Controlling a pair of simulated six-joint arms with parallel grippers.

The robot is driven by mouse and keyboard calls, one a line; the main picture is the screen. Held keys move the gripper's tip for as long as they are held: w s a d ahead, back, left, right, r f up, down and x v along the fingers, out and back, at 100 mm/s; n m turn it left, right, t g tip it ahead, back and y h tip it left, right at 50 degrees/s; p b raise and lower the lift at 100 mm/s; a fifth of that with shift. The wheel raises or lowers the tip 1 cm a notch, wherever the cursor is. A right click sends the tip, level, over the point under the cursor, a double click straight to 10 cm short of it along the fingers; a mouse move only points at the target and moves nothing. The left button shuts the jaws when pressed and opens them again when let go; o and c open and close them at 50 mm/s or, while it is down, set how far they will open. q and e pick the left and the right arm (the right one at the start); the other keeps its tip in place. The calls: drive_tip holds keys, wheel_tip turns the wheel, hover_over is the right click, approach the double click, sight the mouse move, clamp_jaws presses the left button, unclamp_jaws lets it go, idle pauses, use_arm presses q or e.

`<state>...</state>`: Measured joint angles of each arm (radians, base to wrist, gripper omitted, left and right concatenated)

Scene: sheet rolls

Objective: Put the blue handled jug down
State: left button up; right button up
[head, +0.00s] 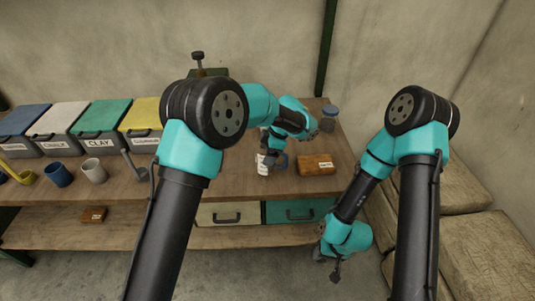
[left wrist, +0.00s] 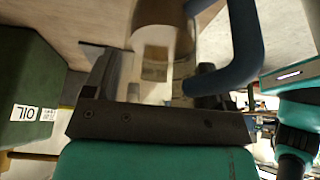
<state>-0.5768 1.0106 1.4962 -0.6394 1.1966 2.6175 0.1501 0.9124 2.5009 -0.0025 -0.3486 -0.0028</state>
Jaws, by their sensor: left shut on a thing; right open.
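The blue handled jug (head: 263,168) has a pale body and a blue handle; in the head view it is at the bench top, right of the middle. In the left wrist view its pale body (left wrist: 160,45) is between my fingers, with the curved blue handle (left wrist: 243,50) to the right. My left gripper (head: 271,153) is shut on the jug and partly hides it. I cannot tell whether the jug's base touches the bench. My right gripper (head: 333,270) is open and empty, low in front of the bench, right of the drawers.
A green OIL box (left wrist: 30,85) shows in the left wrist view.

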use_arm(q)
drive_tip(key=shift+w+d+f, duration=0.15)
drive_tip(key=shift+w, duration=1.45)
drive_tip(key=shift+f, duration=1.75)
drive_tip(key=shift+f, duration=0.15)
drive_tip(key=o, duration=0.9)
drive_tip(key=v, duration=1.2)
